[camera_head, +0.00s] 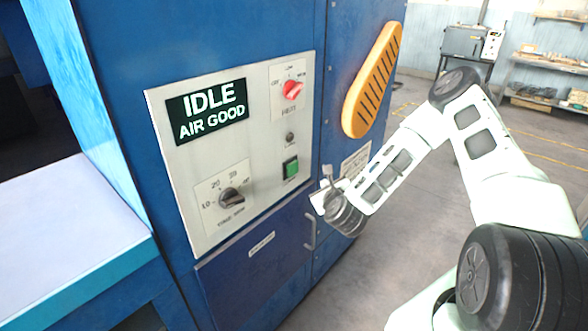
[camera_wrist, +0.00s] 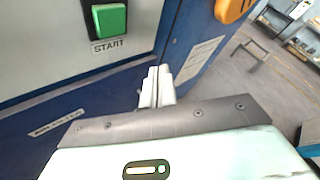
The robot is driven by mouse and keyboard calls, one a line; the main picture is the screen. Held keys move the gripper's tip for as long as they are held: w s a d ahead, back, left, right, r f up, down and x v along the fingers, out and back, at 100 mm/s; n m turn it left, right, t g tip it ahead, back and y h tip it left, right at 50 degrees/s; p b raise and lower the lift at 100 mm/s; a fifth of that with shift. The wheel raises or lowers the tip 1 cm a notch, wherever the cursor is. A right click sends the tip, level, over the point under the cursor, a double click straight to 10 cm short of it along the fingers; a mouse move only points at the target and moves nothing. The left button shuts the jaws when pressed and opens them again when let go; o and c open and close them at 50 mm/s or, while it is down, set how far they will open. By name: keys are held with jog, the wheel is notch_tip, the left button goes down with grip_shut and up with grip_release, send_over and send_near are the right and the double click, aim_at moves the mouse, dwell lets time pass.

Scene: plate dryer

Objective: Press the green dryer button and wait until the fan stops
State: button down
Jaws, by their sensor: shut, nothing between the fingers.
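The green button (camera_head: 291,168) sits in a dark square frame on the grey control panel (camera_head: 243,190) of the blue dryer cabinet. In the wrist view the green button (camera_wrist: 109,19) is at the upper left, with a "START" label below it. The display (camera_head: 207,112) reads "IDLE" and "AIR GOOD". My gripper (camera_head: 325,180) is to the right of the button in the head view, apart from it. In the wrist view the fingers of my gripper (camera_wrist: 157,72) are shut together and empty, below and right of the button. No fan is visible.
A red knob (camera_head: 292,90) and a black knob (camera_head: 231,197) are on the panel. An orange slotted part (camera_head: 373,80) juts from the cabinet at the right. A handle (camera_head: 310,231) is below the panel. A pale table (camera_head: 62,240) stands at the left.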

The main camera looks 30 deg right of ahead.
jog(key=shift+w, duration=0.15)
send_near(297, 169)
jog(key=w+d+f, duration=0.2)
jog(key=d, duration=0.1)
jog(key=shift+w+r, duration=0.15)
jog(key=shift+w, duration=0.85)
jog(key=shift+w+a+b, duration=0.1)
jog(key=shift+w+b, duration=0.05)
jog(key=shift+b, duration=0.2)
dwell(0.9)
jog(key=shift+w, duration=0.25)
jog(key=shift+w+a, duration=0.25)
jog(key=shift+w, duration=0.2)
dwell(0.8)
jog(key=shift+s+d, duration=0.1)
jog(key=shift+s, duration=0.05)
jog(key=shift+s+d, duration=0.2)
jog(key=shift+s, duration=0.5)
jog(key=shift+s+d, duration=0.1)
jog(key=shift+s, duration=0.05)
